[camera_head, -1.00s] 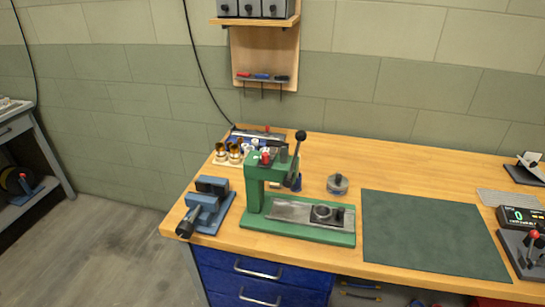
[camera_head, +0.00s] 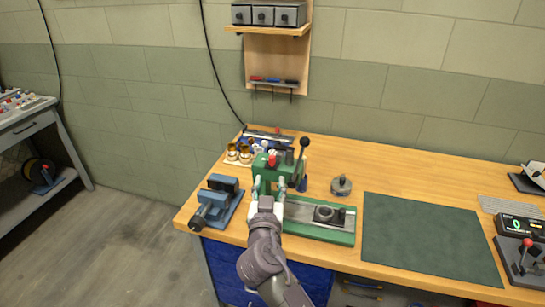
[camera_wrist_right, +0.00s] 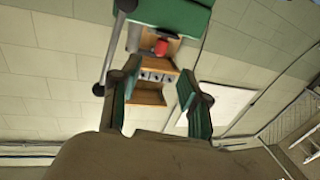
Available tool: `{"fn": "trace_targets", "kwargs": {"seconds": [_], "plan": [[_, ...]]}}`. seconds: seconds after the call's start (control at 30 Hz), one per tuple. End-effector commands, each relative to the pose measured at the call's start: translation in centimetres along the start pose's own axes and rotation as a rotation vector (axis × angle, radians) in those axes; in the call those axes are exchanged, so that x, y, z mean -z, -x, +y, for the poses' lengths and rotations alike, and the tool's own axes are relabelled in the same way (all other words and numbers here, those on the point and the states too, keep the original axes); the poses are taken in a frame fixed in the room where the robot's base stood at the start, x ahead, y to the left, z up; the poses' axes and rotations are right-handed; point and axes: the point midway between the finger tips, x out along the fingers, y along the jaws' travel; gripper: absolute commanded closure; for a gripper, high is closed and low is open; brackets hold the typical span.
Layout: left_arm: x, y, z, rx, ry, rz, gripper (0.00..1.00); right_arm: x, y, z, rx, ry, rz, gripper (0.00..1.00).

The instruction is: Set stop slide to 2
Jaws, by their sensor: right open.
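The green press (camera_head: 266,166) stands near the front left of the wooden bench, with a black-knobbed lever (camera_head: 304,142) and a red knob (camera_head: 272,160) on top. A grey slide plate (camera_head: 297,210) with a round piece lies along its base; I cannot make out a stop slide's marks or setting. My right gripper (camera_head: 268,188) is open and empty in front of the press column, hiding part of it and the base's left end. In the right wrist view, the open fingers (camera_wrist_right: 158,85) frame a gap below the green press head (camera_wrist_right: 172,14) and red knob (camera_wrist_right: 161,47). My left gripper is out of view.
A blue vise (camera_head: 216,200) stands just left of the press. A grey round part (camera_head: 341,186) sits behind right. A dark green mat (camera_head: 428,236) lies clear on the right, with a display box (camera_head: 520,226) beyond it. Brass parts (camera_head: 238,152) stand behind the vise.

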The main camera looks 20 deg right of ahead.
Motion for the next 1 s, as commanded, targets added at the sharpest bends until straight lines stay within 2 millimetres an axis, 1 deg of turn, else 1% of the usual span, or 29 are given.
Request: {"fn": "trace_targets", "kwargs": {"seconds": [0.03, 0.3, 0.4, 0.5, 0.6, 0.7, 0.93, 0.97, 1.0], "plan": [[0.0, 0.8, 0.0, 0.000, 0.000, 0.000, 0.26, 0.5, -1.2, 0.0, 0.000, 0.005, 0.002, 0.55], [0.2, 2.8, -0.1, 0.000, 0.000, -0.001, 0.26, 0.4, -6.9, -0.1, 0.001, 0.006, 0.000, 0.55], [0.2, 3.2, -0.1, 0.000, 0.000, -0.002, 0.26, 0.2, -8.6, 0.0, 0.001, 0.005, -0.001, 0.55], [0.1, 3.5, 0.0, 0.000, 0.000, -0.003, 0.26, 0.1, -9.7, -0.1, 0.001, 0.004, -0.001, 0.55], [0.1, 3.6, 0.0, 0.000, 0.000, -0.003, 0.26, 0.0, -10.4, -0.1, 0.001, 0.002, -0.002, 0.55], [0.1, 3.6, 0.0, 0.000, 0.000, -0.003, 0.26, -0.1, -10.7, -0.1, 0.002, 0.002, -0.002, 0.55], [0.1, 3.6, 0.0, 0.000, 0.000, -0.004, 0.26, -0.1, -10.7, -0.1, 0.002, 0.002, -0.002, 0.55], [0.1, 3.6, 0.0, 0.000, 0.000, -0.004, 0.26, -0.1, -10.7, -0.1, 0.002, 0.002, -0.002, 0.58], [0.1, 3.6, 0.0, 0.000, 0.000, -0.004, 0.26, -0.1, -10.7, -0.1, 0.002, 0.002, -0.002, 0.65]]}}
